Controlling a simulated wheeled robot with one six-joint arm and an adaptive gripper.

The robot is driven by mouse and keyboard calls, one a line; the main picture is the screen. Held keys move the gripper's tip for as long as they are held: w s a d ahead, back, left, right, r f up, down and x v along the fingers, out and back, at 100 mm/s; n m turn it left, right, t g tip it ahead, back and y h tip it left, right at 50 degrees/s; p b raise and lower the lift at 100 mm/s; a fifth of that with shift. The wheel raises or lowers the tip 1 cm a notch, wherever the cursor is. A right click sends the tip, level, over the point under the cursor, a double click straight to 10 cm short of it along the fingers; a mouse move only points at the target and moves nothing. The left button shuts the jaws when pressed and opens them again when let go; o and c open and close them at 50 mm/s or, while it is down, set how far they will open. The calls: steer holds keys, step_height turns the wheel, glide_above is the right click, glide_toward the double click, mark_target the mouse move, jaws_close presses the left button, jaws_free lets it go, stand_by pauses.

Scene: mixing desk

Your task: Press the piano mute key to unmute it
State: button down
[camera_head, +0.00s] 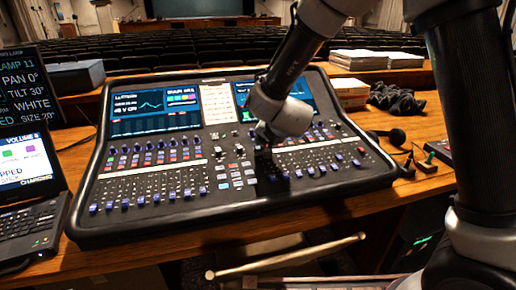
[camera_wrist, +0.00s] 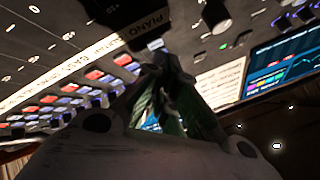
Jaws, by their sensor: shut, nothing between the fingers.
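The black mixing desk (camera_head: 140,218) fills the middle of the head view, with rows of faders, knobs and small keys. My gripper (camera_head: 266,172) is shut and empty, pointing down at the desk just right of its centre block of keys. In the wrist view my gripper's fingers (camera_wrist: 172,62) meet close to a white label strip (camera_wrist: 110,42) whose end reads PIANO. A small pale key (camera_wrist: 155,44) shows beside the fingertips under that label. I cannot tell whether it is the mute key, whether it is lit, or whether the fingers touch it.
A laptop (camera_head: 28,170) and a dark text screen (camera_head: 28,88) stand at the left. Paper stacks (camera_head: 362,60), a dark cloth (camera_head: 396,98) and a black headset-like thing (camera_head: 393,136) lie at the right. A pale rod (camera_head: 285,257) is in front of the desk.

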steer(key=shift+r, duration=0.25)
steer(key=shift+s+d+r, duration=0.1)
steer(key=shift+r, duration=0.9)
steer(key=shift+s+d+r, duration=0.1)
steer(key=shift+r, duration=0.85)
steer(key=shift+s+a+r, duration=0.1)
steer(key=shift+a+r, duration=0.05)
steer(key=shift+r, duration=0.4)
